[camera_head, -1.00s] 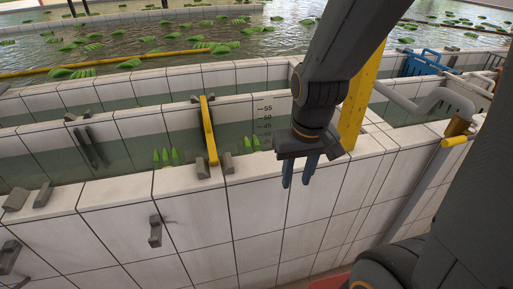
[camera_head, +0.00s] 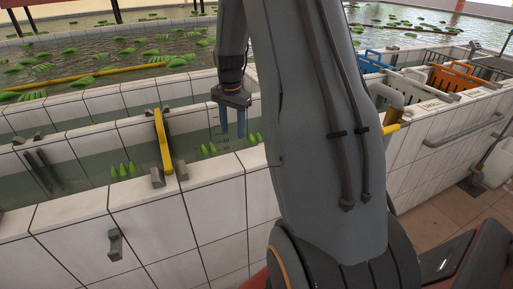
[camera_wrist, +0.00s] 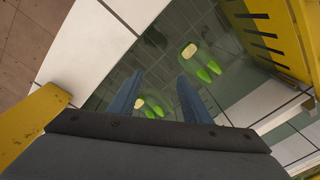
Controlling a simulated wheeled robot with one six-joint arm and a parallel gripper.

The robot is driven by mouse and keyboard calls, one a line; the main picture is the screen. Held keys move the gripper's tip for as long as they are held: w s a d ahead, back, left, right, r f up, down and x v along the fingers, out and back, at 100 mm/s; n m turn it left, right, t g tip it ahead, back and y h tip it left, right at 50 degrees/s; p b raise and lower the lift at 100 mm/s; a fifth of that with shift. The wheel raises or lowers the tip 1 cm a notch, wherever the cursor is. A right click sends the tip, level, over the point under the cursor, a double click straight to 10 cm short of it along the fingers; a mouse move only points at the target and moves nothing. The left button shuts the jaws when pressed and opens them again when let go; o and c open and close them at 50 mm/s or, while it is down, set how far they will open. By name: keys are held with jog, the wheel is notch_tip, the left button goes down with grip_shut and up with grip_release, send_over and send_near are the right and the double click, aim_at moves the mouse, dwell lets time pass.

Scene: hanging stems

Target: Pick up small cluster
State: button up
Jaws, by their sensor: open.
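Small green banana clusters float in the narrow water channel. In the head view one cluster (camera_head: 123,170) is left of the yellow divider, another (camera_head: 208,149) is right of it, and a third (camera_head: 254,138) lies right of my gripper (camera_head: 232,128). My gripper is open and empty, pointing down above the channel. In the wrist view one cluster (camera_wrist: 149,107) with a pale cut crown shows between the two blue fingers of my gripper (camera_wrist: 158,80), below them. Another cluster (camera_wrist: 201,63) floats farther up and right. Which is the small one I cannot tell.
The white tiled channel wall (camera_head: 150,225) is in front. A yellow upright divider (camera_head: 163,140) crosses the channel close left of my gripper. Blue (camera_head: 380,62) and orange (camera_head: 452,77) crates stand at right. Larger pools with more bananas lie behind.

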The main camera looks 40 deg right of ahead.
jog(key=d+f+m, duration=0.2)
jog(key=d, duration=0.3)
jog(key=w+d+f+m, duration=0.1)
jog(key=d+f+m, duration=0.1)
jog(key=d, duration=0.3)
jog(key=w+d+f+m+g, duration=0.1)
jog(key=d+f+m, duration=0.1)
jog(key=d, duration=0.4)
jog(key=shift+w+f+m, duration=0.2)
jog(key=shift+w+m, duration=0.05)
jog(key=shift+m, duration=0.45)
jog(key=shift+f+p, duration=1.35)
jog(key=shift+f, duration=2.35)
jog(key=shift+r, duration=0.1)
grip_shut()
